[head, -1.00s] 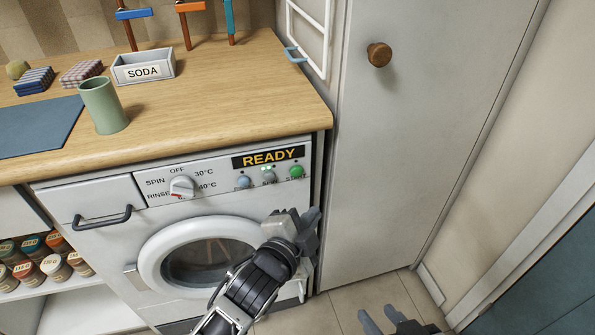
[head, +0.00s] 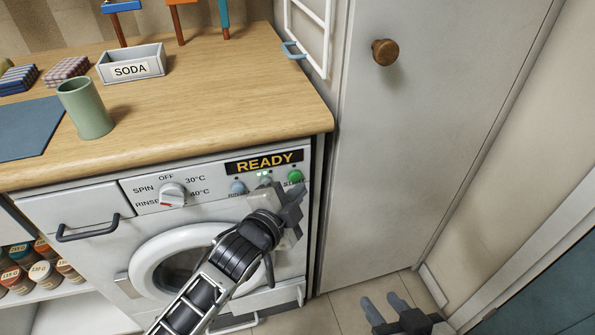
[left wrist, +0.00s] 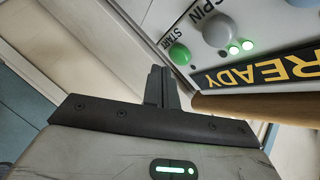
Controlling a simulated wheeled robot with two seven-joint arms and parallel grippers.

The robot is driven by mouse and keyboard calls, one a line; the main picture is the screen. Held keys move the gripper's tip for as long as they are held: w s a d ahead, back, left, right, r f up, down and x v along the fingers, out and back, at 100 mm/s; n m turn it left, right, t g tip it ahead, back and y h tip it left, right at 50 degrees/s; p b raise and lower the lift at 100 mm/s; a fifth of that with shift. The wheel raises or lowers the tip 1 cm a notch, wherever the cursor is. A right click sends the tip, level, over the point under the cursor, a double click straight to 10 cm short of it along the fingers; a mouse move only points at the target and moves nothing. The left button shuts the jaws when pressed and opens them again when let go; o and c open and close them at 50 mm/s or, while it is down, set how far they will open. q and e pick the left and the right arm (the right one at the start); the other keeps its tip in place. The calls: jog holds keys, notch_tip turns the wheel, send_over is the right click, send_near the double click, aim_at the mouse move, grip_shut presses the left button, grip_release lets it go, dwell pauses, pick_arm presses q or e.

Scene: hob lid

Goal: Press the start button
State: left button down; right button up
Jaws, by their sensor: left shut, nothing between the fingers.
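The green start button (head: 295,176) is at the right end of the washing machine's panel, below the READY display (head: 263,162). My left gripper (head: 299,192) is shut and empty, just below the button in the head view. In the left wrist view the closed fingertips (left wrist: 158,72) point toward the panel, a little to the left of the green button (left wrist: 179,53); a gap shows in the picture and no contact is visible. My right gripper (head: 384,306) is low in the head view, its fingers apart and empty, away from the machine.
The grey spin button (left wrist: 218,30) sits beside the start button, with two lit green lights by it. The dial (head: 172,195) is further left on the panel. The worktop (head: 215,100) overhangs above. A tall cabinet (head: 400,150) stands close on the right.

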pick_arm(q)
jog(key=shift+w, duration=0.15)
pick_arm(e)
jog(key=shift+s+f, duration=0.1)
jog(key=shift+f, duration=0.3)
jog(key=shift+r, duration=0.2)
dwell(0.8)
pick_arm(q)
jog(key=shift+w+a, duration=0.1)
jog(key=shift+w, duration=0.05)
dwell(0.5)
jog(key=shift+w+a, duration=0.1)
jog(key=shift+w, duration=0.15)
pick_arm(e)
jog(key=shift+r, duration=0.15)
